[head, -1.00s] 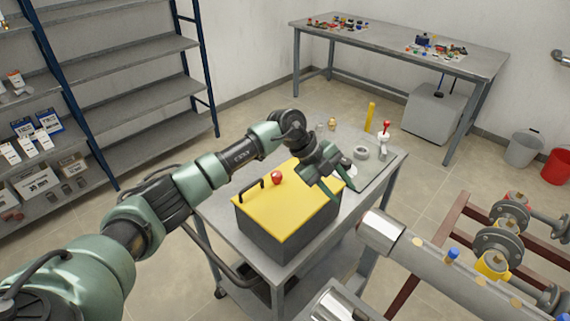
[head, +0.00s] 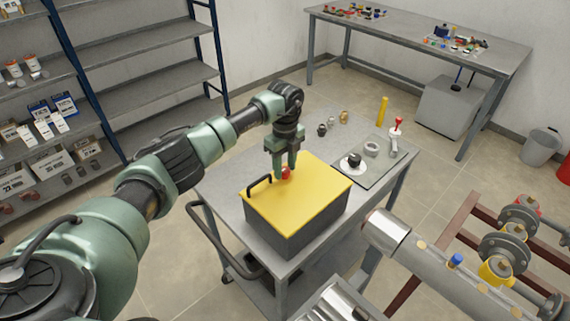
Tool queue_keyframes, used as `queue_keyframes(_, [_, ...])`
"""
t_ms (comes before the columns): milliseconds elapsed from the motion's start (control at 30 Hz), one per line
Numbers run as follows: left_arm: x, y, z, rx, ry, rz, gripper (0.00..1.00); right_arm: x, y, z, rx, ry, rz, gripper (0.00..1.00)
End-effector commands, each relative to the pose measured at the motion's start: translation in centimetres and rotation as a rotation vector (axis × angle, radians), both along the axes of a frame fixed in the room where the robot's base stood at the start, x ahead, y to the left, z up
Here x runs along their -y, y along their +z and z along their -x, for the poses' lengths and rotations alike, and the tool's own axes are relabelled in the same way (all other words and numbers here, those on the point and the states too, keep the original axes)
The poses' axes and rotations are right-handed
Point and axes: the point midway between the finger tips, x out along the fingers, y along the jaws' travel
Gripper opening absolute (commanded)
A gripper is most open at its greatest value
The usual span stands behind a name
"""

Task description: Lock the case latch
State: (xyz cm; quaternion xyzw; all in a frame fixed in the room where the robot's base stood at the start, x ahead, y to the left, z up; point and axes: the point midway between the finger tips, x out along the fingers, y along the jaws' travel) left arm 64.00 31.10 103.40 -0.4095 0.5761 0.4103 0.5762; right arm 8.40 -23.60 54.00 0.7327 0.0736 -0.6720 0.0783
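The case (head: 290,228) has dark grey sides and a flat yellow lid (head: 315,190). It stands on the grey cart. A red knob (head: 286,174), which appears to be the latch, sits near the lid's far left edge. A black handle (head: 259,184) is beside it on the left. My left gripper (head: 284,172) points down at the knob, its two fingers apart with the red showing between them. The fingers partly hide the knob. I cannot tell whether they touch it. My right gripper is not in view.
The cart top (head: 240,160) also holds small fittings (head: 332,123), a grey mat with parts (head: 375,165), a yellow cylinder (head: 382,111) and a red-topped tool (head: 396,130). A metal pipe assembly (head: 430,262) is close on the right. Shelving stands at left.

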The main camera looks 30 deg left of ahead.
Motion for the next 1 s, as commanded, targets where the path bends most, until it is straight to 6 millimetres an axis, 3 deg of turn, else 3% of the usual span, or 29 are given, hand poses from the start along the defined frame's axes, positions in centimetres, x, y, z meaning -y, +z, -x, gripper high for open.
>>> queue_keyframes(267, [0.0, -0.4, 0.0, 0.0, -0.001, 0.0, 0.39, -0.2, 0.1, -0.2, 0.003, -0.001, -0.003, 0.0])
queue_keyframes(433, [0.0, -0.3, 0.0, 0.0, -0.001, 0.001, 0.0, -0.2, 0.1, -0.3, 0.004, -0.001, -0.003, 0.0])
queue_keyframes(767, [0.0, -0.4, 0.0, 0.001, -0.033, 0.001, 0.0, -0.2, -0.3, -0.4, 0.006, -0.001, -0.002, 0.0])
queue_keyframes(1000, [0.0, -0.5, 0.0, 0.002, -0.163, 0.001, 0.0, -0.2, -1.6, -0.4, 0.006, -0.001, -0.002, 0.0])
